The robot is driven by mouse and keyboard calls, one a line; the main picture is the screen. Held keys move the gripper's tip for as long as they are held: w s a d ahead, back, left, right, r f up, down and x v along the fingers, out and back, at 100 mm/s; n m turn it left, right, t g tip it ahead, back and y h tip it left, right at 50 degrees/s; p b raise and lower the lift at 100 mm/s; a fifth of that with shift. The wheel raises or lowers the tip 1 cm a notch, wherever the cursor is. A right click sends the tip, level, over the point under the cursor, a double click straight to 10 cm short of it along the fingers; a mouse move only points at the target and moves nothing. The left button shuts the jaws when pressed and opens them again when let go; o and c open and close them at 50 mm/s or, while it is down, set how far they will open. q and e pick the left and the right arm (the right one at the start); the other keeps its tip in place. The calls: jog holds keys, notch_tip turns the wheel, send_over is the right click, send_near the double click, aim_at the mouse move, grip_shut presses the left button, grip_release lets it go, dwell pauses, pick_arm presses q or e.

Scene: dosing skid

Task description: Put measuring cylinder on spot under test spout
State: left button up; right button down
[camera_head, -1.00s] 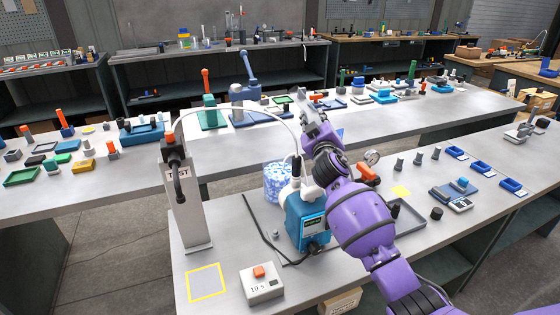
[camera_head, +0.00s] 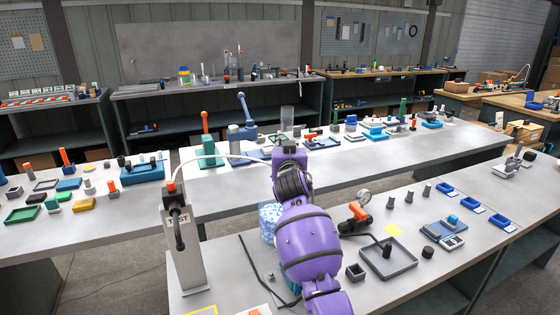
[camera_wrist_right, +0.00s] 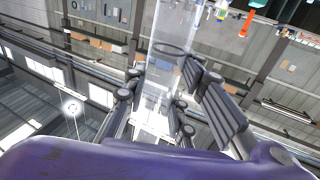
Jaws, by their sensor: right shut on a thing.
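The measuring cylinder (camera_head: 287,118) is clear and stands up above my purple right wrist in the head view. My right gripper (camera_wrist_right: 163,98) is shut on it in the right wrist view, where the clear cylinder (camera_wrist_right: 172,28) runs up between the fingers. In the head view the wrist hides most of the fingers. The grey test post (camera_head: 185,260) stands to the left, with its dark spout (camera_head: 179,232) hanging at the front. A yellow outlined spot (camera_head: 202,311) shows partly at the bottom edge, below the spout. My left gripper is not in view.
A white hose (camera_head: 225,158) arches from the post towards my wrist. My arm covers most of the blue pump. A tub of blue and white pieces (camera_head: 268,222), a grey tray (camera_head: 388,259) and a gauge with an orange handle (camera_head: 357,212) stand nearby.

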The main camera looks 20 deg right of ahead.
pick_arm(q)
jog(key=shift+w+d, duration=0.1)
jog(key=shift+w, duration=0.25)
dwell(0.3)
